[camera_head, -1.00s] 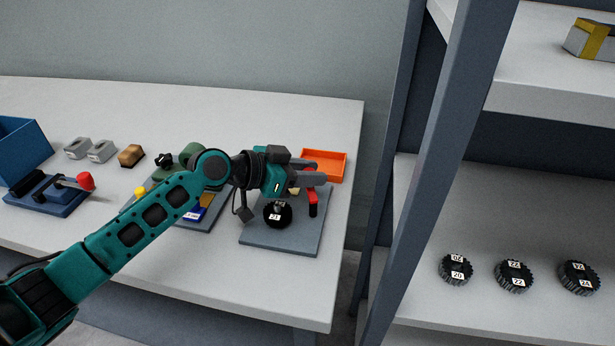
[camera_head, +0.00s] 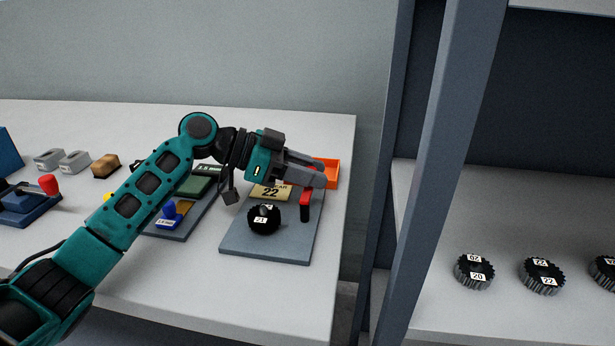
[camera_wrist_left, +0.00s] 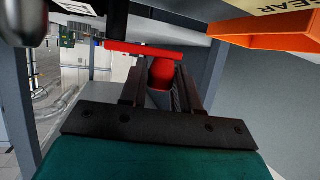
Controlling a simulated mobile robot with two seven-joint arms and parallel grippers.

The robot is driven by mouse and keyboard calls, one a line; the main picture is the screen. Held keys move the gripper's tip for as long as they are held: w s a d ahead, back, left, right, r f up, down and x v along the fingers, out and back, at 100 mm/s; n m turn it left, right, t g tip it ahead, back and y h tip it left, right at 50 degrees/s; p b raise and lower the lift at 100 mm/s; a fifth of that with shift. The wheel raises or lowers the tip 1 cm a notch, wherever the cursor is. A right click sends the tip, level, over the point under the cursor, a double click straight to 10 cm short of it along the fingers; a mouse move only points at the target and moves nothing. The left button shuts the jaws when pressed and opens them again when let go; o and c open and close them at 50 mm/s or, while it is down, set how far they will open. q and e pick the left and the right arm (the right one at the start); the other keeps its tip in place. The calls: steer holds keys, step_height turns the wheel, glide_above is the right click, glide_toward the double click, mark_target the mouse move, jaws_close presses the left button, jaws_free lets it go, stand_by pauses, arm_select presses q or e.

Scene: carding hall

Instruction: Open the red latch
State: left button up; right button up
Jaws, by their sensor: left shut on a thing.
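The red latch (camera_head: 306,198) has a red bar on a black post at the right edge of a grey board (camera_head: 268,244). My left gripper (camera_head: 318,173) is at the latch, with its fingers pointing right, and a bit of red shows between them. In the left wrist view, a red rounded end (camera_wrist_left: 162,73) sits between the two fingers, and the red bar (camera_wrist_left: 140,48) crosses just past them. The gripper is shut on the latch's red handle. The fingers partly hide the handle in the head view. My right gripper is not in view.
A black gear (camera_head: 264,219) and a "GEAR 22" plate (camera_head: 271,192) are on the board. An orange tray (camera_head: 331,172) is just behind the gripper. A shelf post (camera_head: 440,170) stands right, with several gears beyond.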

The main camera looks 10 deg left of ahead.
arm_select(q)
steer(key=o, duration=0.9)
steer(key=shift+o, duration=0.2)
steer(key=v, duration=1.3)
steer(key=shift+p, duration=0.3)
steer(key=shift+f, duration=0.1)
